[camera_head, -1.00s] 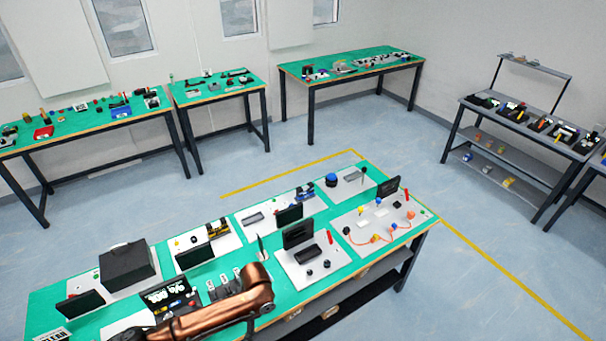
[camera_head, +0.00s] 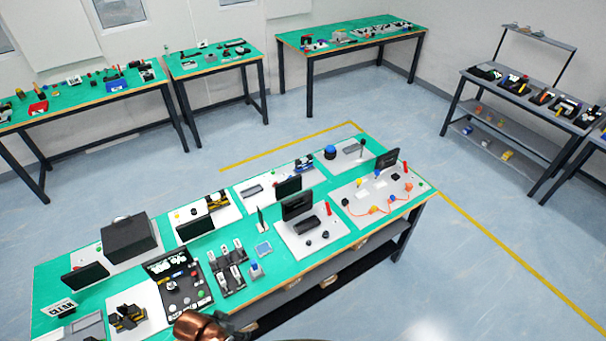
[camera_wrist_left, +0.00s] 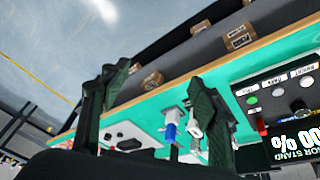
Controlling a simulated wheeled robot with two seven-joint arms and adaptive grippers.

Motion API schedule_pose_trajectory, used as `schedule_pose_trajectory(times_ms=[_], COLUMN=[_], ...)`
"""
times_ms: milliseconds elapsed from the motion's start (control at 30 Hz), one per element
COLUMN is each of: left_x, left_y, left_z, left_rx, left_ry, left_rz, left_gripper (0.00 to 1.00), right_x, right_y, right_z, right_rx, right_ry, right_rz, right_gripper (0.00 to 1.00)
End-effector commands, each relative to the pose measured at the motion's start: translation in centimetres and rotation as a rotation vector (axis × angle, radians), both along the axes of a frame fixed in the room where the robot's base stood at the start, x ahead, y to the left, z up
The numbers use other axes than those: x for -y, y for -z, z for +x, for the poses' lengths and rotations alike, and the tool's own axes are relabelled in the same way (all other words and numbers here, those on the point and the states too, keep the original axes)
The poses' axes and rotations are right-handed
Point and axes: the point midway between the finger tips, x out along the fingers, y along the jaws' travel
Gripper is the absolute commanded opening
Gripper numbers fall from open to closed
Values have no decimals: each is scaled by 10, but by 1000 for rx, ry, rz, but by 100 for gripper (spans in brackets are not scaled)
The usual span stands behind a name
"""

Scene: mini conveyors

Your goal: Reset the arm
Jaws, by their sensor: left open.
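My left gripper (camera_wrist_left: 157,85) shows in the left wrist view with its two dark fingers spread apart and nothing held between them. Behind the fingers are the green table top, its wooden front edge and small blue and white parts (camera_wrist_left: 173,123). In the head view only a copper-coloured piece of my arm (camera_head: 200,327) shows at the bottom edge, by the front of the near table (camera_head: 330,261). I cannot make out the left fingers there. My right gripper is in neither view.
The near table carries a black box (camera_head: 130,238), a control panel (camera_head: 182,283), small monitors (camera_head: 297,205) and several white boards. Below its top is a shelf with cartons. More tables (camera_head: 350,37) line the walls, and a rack (camera_head: 520,95) stands right. The floor between is clear.

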Motion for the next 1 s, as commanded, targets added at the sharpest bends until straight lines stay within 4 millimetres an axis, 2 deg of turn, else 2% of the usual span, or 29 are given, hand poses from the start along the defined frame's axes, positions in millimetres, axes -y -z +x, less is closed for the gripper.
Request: schedule_pose_trajectory(times_ms=[33,200,533,867,1000], left_x=[-16,-62,-133,-128,-126], left_y=[-1,-8,-25,76,130], left_z=[-11,-39,-94,-75,-71], left_rx=[7,29,45,14,-3], left_ry=[-55,-192,-381,-360,-352], left_rz=[7,53,159,153,151], left_gripper=[56,56,56,56,56], right_x=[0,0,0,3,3], right_y=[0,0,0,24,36], right_z=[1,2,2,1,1], right_rx=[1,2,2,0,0], right_ry=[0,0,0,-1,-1], right_rz=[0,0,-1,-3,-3], right_gripper=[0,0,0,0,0])
